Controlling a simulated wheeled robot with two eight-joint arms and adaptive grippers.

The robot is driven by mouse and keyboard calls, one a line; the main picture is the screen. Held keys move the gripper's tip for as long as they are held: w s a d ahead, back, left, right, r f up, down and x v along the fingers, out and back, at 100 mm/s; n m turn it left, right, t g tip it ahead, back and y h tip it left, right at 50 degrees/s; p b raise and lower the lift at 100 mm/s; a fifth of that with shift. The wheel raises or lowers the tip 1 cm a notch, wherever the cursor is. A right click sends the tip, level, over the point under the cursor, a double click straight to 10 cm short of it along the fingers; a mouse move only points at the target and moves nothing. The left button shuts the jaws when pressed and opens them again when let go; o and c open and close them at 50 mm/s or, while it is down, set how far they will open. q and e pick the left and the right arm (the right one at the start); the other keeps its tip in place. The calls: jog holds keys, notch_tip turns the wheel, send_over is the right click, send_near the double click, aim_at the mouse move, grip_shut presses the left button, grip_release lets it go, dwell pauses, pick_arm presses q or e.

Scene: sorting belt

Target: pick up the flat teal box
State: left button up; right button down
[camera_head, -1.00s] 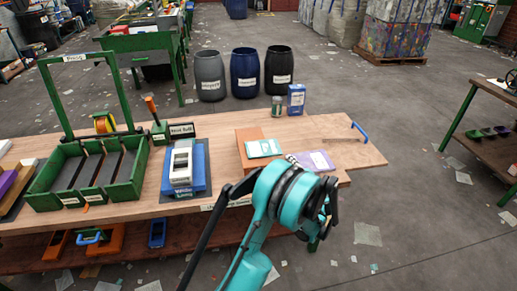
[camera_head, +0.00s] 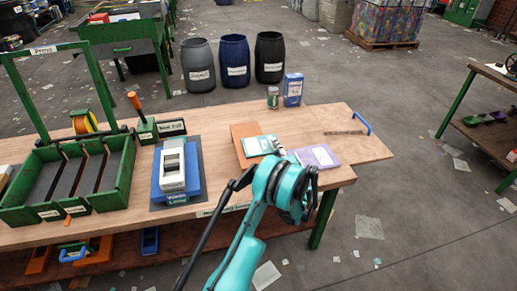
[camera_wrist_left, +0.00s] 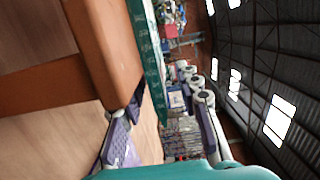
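The flat teal box (camera_head: 257,146) lies on an orange-brown block (camera_head: 242,133) near the right part of the table. In the left wrist view, the teal box (camera_wrist_left: 150,62) shows as a narrow edge beside the orange block (camera_wrist_left: 108,45). My left gripper (camera_head: 281,151) is at the right end of the teal box, largely hidden behind my teal wrist. In the left wrist view, the fingers of my left gripper (camera_wrist_left: 163,98) are apart, with the box's near end between them. I cannot tell whether either finger touches it. My right gripper is not in view.
A flat purple box (camera_head: 318,155) lies just right of my left gripper. A jar (camera_head: 273,97) and blue carton (camera_head: 293,90) stand behind. A blue tray with a grey-white item (camera_head: 173,165) and green divided rack (camera_head: 70,178) are left. The table's right end is mostly clear.

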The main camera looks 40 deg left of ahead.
pick_arm(q)
jog(key=x, duration=0.2)
jog(key=shift+w+a+f+b, duration=0.1)
jog(key=shift+w+a+b, duration=0.1)
jog(key=shift+a+b, duration=0.1)
grip_shut()
